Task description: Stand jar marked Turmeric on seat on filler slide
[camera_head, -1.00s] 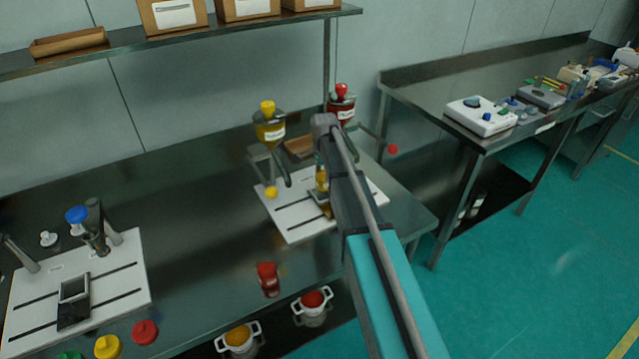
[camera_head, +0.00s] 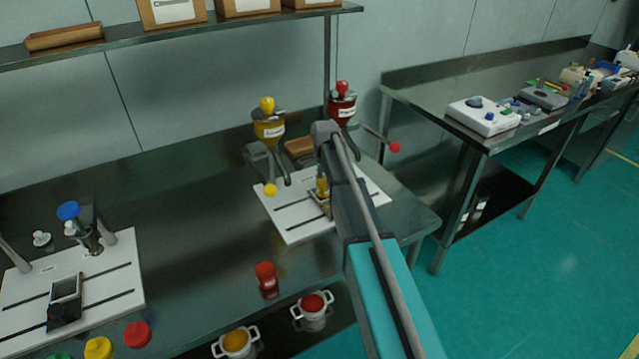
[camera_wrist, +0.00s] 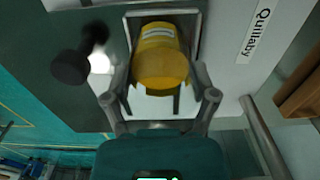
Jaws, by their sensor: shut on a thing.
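A yellow jar (camera_wrist: 160,55) is between the fingers of my gripper (camera_wrist: 160,80) in the wrist view. The gripper is shut on it. A pale label shows on the jar's side, but its writing is too small to read. A square, metal-rimmed seat (camera_wrist: 192,25) lies below or around the jar on a white base plate; I cannot tell whether the jar touches it. In the head view, the jar (camera_head: 321,186) shows as a small yellow shape over the right-hand white plate (camera_head: 290,222), and my arm hides most of the gripper.
A yellow hopper (camera_head: 269,130) and a red hopper (camera_head: 342,107) stand behind the plate. The plate carries a "Quillaby" label (camera_wrist: 257,30). A black knob (camera_wrist: 70,67) is close to the left finger. A red-topped jar (camera_head: 266,275) stands near the front.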

